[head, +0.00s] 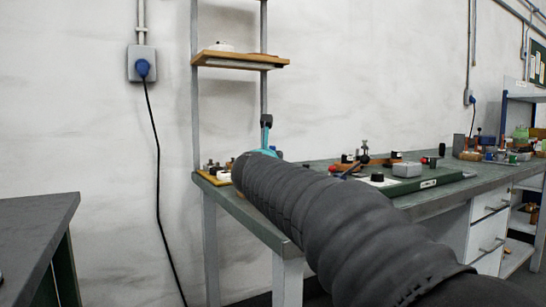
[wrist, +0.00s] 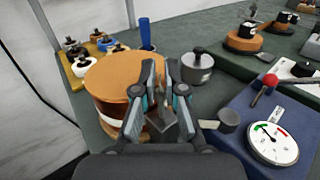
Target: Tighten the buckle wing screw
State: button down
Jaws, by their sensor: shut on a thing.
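In the wrist view my gripper (wrist: 161,76) has its two teal and dark fingers close together. Between them is a small grey metal piece (wrist: 184,122), seemingly the buckle wing screw, mostly hidden by the fingers. Just left of the fingers stands a round copper-coloured roll (wrist: 112,76) with a pale band below its top. The left finger overlaps the roll's right edge, and I cannot tell if they touch. In the head view my arm hides most of the gripper and the work.
A grey pot with a black knob (wrist: 197,66) stands behind the fingers. At right are a dark-ended lever (wrist: 228,120), a dial gauge (wrist: 272,143) and a red-knobbed lever (wrist: 268,84). The bench (head: 425,205) continues right.

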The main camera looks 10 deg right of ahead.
jog(key=m+g+h+p, duration=0.1)
jog(key=m+g+h, duration=0.1)
jog(key=h, duration=0.1)
jog(key=m+g+h, duration=0.2)
jog(key=m+h, duration=0.1)
jog(key=h, duration=0.1)
jog(key=shift+w+a+g+p, duration=0.1)
jog(key=shift+w+g+p, duration=0.05)
jog(key=shift+g+p, duration=0.25)
jog(key=shift+m+g+h+p, duration=1.15)
jog(key=shift+m+g+h, duration=0.45)
jog(key=shift+m+g, duration=0.8)
jog(key=shift+f+m+g+h+p, duration=0.1)
jog(key=shift+m+g+h+p, duration=0.2)
jog(key=shift+g, duration=0.7)
jog(key=c, duration=1.4)
grip_release()
jog(key=shift+d, duration=0.2)
jog(key=shift+a, duration=0.1)
jog(key=v, duration=1.2)
